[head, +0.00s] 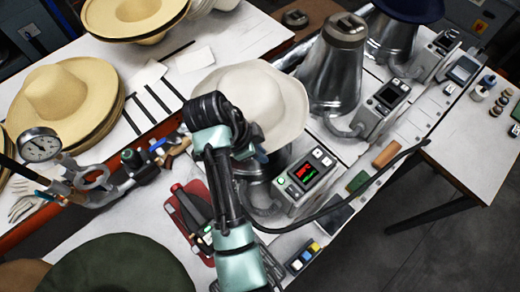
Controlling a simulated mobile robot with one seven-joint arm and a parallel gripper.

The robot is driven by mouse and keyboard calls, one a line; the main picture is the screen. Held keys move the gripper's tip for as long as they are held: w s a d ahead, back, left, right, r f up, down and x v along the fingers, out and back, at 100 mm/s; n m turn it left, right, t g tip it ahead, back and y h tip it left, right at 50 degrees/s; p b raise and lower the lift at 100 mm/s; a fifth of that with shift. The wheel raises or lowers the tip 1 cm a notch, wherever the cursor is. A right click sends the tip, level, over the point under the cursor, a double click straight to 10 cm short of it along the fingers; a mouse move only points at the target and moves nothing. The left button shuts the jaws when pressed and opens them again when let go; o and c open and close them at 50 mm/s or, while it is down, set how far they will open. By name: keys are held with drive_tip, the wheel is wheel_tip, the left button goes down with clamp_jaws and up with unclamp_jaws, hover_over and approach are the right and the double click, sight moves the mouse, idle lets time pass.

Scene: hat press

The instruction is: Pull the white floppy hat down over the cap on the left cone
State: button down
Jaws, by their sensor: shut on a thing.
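The white floppy hat (278,92) is in the middle of the head view, over the left cone (258,188). Only a lower metal part of that cone shows, below the hat and behind my arm. The cap on the left cone is hidden, so I cannot tell how far down the hat sits on it. My gripper (261,153) is at the hat's near brim, partly hidden behind my wrist, and shut on the hat there.
A second metal cone (334,70) stands behind, with a dark blue hat (410,8) farther back. A control box (305,179) with a lit display is right of my arm. Straw hats (62,95), a pressure gauge (40,146) and a dark green hat (120,265) lie left.

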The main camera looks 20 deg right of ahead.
drive_tip(key=c, duration=0.8)
unclamp_jaws()
drive_tip(key=shift+c, duration=0.2)
drive_tip(key=shift+d+p+v, duration=0.15)
drive_tip(key=shift+p+v, duration=0.95)
drive_tip(key=shift+v, duration=0.15)
drive_tip(key=shift+d+p+v, duration=0.2)
drive_tip(key=shift+p+v, duration=0.9)
drive_tip(key=shift+v, duration=0.15)
drive_tip(key=shift+d+p+v, duration=0.15)
drive_tip(key=shift+p+v, duration=0.95)
drive_tip(key=shift+v, duration=0.1)
drive_tip(key=shift+r, duration=0.15)
